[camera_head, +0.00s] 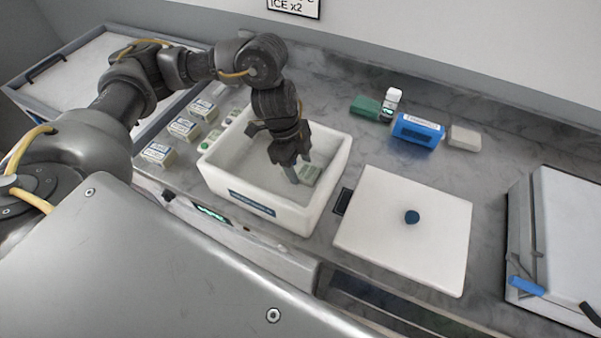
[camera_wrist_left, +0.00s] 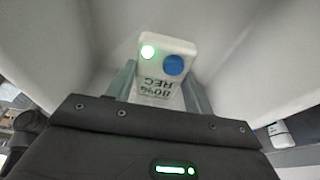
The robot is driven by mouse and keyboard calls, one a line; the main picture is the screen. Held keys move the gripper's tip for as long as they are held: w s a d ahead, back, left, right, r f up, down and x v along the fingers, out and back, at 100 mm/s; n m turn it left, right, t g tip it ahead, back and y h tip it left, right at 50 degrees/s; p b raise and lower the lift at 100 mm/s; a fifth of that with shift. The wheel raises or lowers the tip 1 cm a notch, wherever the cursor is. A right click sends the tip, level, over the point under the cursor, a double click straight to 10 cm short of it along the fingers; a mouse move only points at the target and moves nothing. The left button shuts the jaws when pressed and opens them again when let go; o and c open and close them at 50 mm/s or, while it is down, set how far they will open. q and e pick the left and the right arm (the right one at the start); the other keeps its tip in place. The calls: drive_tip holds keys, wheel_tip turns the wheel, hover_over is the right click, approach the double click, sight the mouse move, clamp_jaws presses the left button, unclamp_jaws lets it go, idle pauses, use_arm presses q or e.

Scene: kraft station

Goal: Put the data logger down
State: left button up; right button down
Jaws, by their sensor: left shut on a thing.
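The data logger (camera_wrist_left: 166,58) is a small white block with a lit green light, a blue button and the print "REC 80%". In the left wrist view it sits between the two fingers of my left gripper (camera_wrist_left: 160,88), which is shut on it. In the head view my left gripper (camera_head: 290,172) points down inside the open white box (camera_head: 275,211). The logger is mostly hidden there by the gripper. I cannot tell whether the logger touches the box floor.
The box's white lid (camera_head: 385,228) with a dark blue knob lies to its right. Several small cartons (camera_head: 184,128) stand left of the box. A blue pack (camera_head: 418,130), a green block (camera_head: 365,106) and a white bottle (camera_head: 391,100) are behind. A grey case (camera_head: 560,240) is at right.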

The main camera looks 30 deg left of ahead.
sight(296, 167)
use_arm(q)
wheel_tip(296, 167, down, 4)
drive_tip(key=shift+s+r, duration=0.15)
drive_tip(key=shift+r, duration=0.1)
drive_tip(key=shift+f, duration=0.3)
use_arm(e)
drive_tip(key=shift+s, duration=0.35)
use_arm(q)
drive_tip(key=o, duration=1.1)
drive_tip(key=shift+f, duration=0.15)
drive_tip(key=shift+c, duration=0.2)
